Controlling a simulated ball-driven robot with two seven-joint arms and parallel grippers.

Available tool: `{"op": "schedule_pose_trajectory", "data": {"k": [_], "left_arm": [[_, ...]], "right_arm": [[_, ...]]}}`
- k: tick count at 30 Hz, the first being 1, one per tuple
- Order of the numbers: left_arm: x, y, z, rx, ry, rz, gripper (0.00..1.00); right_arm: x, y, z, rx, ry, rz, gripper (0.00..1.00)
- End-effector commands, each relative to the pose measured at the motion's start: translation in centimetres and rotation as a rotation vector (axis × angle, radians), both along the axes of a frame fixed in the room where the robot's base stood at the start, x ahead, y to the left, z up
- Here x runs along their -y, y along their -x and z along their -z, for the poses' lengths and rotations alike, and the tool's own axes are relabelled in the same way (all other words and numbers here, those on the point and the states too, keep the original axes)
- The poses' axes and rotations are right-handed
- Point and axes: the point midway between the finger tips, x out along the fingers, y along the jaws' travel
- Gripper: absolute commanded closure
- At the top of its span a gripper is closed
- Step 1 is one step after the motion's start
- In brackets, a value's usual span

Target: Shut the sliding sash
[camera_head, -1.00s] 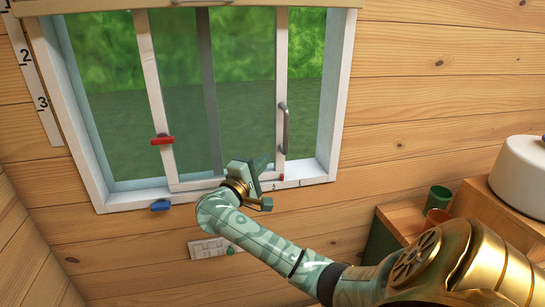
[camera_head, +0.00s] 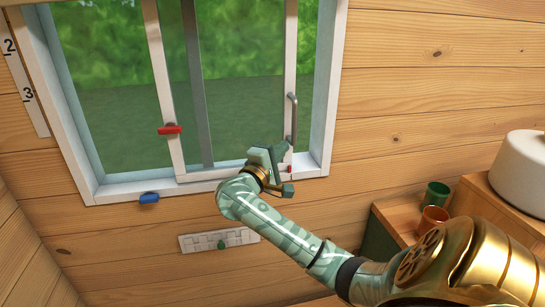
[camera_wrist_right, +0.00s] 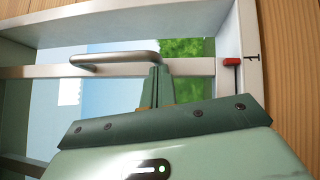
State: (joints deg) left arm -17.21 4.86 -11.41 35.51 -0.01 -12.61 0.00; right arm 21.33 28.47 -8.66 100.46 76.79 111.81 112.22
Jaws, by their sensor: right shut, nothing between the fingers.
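The sliding sash (camera_head: 292,60) is a white-framed glass pane in the window. A strip of open gap shows between its right stile and the right side of the window frame (camera_head: 327,100). A grey metal bar handle (camera_head: 292,118) is on the right stile; it also shows in the right wrist view (camera_wrist_right: 115,57). My right gripper (camera_head: 278,156) is at the sash's lower right, by the handle's lower end. In the right wrist view its fingers (camera_wrist_right: 160,72) are together, with tips close beside the handle; I cannot tell whether they touch. My left gripper is out of view.
A red piece (camera_head: 170,130) is on the left stile, and a blue piece (camera_head: 149,198) is below the sill. A small red marker (camera_wrist_right: 231,61) is near a "1" mark. Green (camera_head: 438,194) and orange (camera_head: 432,219) cups and a white rounded object (camera_head: 522,172) stand at right.

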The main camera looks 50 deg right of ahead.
Motion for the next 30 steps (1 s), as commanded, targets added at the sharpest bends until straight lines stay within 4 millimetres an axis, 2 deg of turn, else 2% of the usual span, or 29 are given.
{"op": "schedule_pose_trajectory", "data": {"k": [1, 5, 13, 18, 30], "left_arm": [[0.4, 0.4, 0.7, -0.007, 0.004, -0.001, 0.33], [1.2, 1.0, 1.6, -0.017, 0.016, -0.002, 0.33], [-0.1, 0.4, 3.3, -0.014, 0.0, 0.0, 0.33], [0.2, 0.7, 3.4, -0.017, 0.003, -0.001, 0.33], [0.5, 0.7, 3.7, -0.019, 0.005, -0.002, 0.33]], "right_arm": [[0.6, 0.4, 0.5, -0.003, 0.001, 0.004, 1.0], [2.5, 1.9, 0.5, -0.004, 0.001, 0.005, 1.0], [6.4, 4.9, 0.3, -0.003, 0.004, 0.004, 1.0], [7.1, 5.4, -0.1, 0.001, 0.003, 0.004, 1.0], [6.8, 5.2, 0.0, 0.003, 0.006, 0.006, 1.0]]}}
